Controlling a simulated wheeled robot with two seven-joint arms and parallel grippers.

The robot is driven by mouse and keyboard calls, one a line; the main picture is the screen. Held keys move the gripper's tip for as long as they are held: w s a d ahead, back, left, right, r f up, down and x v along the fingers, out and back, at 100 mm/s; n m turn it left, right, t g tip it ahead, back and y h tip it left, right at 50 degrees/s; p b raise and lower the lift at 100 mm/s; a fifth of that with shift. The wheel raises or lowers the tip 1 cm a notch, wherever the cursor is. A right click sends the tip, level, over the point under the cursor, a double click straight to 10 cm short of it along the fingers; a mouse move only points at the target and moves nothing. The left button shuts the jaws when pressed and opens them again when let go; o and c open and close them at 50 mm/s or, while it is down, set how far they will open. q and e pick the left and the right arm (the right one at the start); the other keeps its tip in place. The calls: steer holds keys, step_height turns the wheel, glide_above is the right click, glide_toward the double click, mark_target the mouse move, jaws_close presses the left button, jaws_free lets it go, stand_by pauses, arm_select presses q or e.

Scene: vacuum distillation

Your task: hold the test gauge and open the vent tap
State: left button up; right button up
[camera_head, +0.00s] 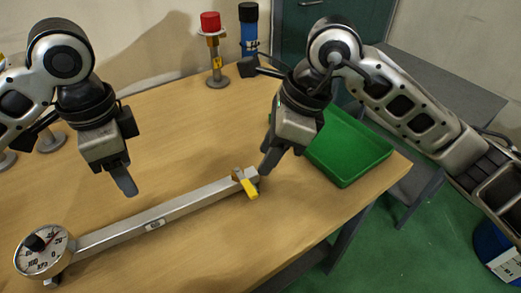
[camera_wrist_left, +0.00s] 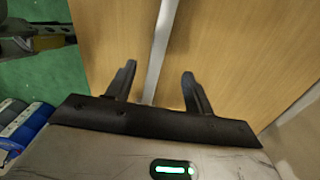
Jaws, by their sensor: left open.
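The test gauge has a round white dial (camera_head: 43,250) with a dark knob at the left front of the table. A long grey metal bar (camera_head: 160,215) runs from it to the vent tap with a yellow handle (camera_head: 247,186) at the right end. My left gripper (camera_head: 124,182) is open and empty above the bar. In the left wrist view its two fingers (camera_wrist_left: 157,78) stand either side of the bar (camera_wrist_left: 158,50), apart from it. My right gripper (camera_head: 268,164) points down beside the tap; whether it touches the tap or is open is unclear.
A green tray (camera_head: 345,150) lies at the right of the table, behind my right gripper. A stand with a red top (camera_head: 211,45) and a blue bottle (camera_head: 249,35) are at the back. The middle of the wooden table (camera_head: 170,140) is clear.

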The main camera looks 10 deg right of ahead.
mark_target(150, 214)
arm_select(q)
step_height(150, 214, down, 16)
arm_select(e)
steer(key=shift+w+d+h, duration=0.1)
steer(key=shift+d+h, duration=0.15)
steer(key=shift+h, duration=0.05)
stand_by(0.5)
